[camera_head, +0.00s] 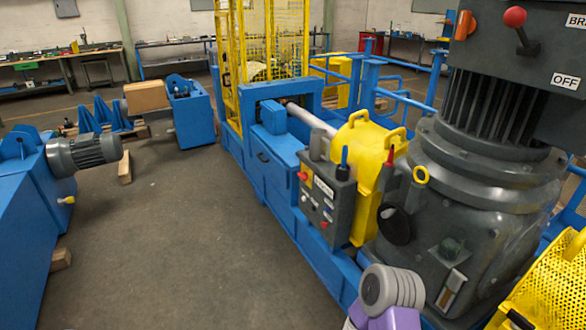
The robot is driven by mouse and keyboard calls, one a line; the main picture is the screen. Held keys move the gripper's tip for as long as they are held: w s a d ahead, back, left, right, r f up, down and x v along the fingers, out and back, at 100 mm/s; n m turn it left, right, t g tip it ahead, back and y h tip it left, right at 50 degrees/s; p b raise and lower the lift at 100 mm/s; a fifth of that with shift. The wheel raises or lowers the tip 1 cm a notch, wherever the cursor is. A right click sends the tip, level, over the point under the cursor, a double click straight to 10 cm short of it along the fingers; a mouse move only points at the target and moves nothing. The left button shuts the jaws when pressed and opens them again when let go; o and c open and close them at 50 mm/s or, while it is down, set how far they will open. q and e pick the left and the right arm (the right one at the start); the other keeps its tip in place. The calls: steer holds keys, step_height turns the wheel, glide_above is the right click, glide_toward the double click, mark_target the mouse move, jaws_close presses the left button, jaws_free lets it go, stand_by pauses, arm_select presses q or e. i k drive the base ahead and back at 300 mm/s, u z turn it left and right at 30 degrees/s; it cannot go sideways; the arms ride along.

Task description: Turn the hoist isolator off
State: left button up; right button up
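A dark grey control box (329,203) stands at the middle right on the blue frame. It has a tilted label plate too small to read, red buttons, pale knobs and a blue-handled lever (344,158) on top. A second lever with a red ball knob (515,17) is on the dark cabinet at the top right, beside a cut-off "BRA" label and an "OFF" label (565,81). I cannot tell which control is the hoist isolator. A grey and purple part of my own arm shows at the bottom, right of centre. Neither gripper's fingers show.
A large grey motor housing (470,195) fills the right side, with a yellow guard (362,150) beside it. Yellow mesh (545,290) is at the bottom right. A blue machine with a grey motor (85,153) stands at the left. The floor (185,240) between is open.

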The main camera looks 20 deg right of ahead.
mark_target(304, 177)
steer(key=z, duration=0.4)
steer(key=i, duration=0.95)
steer(key=u, duration=0.15)
